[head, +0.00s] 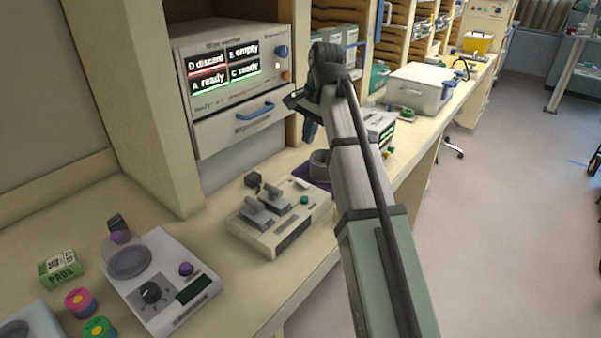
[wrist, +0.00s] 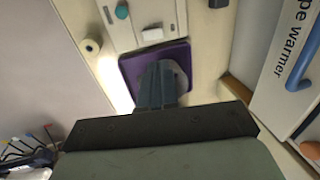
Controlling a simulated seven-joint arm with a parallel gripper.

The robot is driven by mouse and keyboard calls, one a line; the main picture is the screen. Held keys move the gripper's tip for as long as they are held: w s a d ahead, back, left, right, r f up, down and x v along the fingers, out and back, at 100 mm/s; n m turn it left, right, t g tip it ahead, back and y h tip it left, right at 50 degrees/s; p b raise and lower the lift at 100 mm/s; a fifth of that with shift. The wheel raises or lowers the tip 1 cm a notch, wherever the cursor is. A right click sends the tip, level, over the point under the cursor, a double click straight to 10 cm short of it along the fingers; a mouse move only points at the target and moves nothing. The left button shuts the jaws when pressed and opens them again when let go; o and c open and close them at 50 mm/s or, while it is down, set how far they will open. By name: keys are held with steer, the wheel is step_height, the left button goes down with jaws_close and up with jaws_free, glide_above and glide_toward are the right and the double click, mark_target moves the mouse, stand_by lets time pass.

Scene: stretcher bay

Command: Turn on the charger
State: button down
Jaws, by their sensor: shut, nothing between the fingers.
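What looks like the charger is a pale box (head: 273,243) on the counter with two grey handle-shaped pieces on top, a teal knob (head: 304,200) and a small pale raised piece. In the wrist view its end (wrist: 150,12) shows at the top, with the teal knob (wrist: 122,11) and a pale switch-like piece (wrist: 152,34). My gripper (wrist: 158,68) is shut and empty, above a purple mat (wrist: 130,68) beside the box, apart from the knob. In the head view my gripper (head: 310,132) is partly hidden by my wrist. I cannot read the box's on or off state.
A grey round thing (head: 320,163) sits on the mat. A scale-like device (head: 157,270) with knobs is front left. A white lidded box (head: 420,88) stands farther back. The floor at right is clear.

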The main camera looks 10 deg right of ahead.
glide_above(299, 180)
steer(key=f, duration=1.1)
steer(key=shift+s+d+f, duration=0.35)
steer(key=shift+s, duration=0.05)
steer(key=shift+w+a+f, duration=0.15)
steer(key=shift+w+f, duration=0.05)
steer(key=shift+f, duration=0.8)
steer(key=shift+w+a+f, duration=0.15)
steer(key=shift+f, duration=0.1)
steer(key=shift+s+d, duration=0.65)
steer(key=shift+r, duration=0.2)
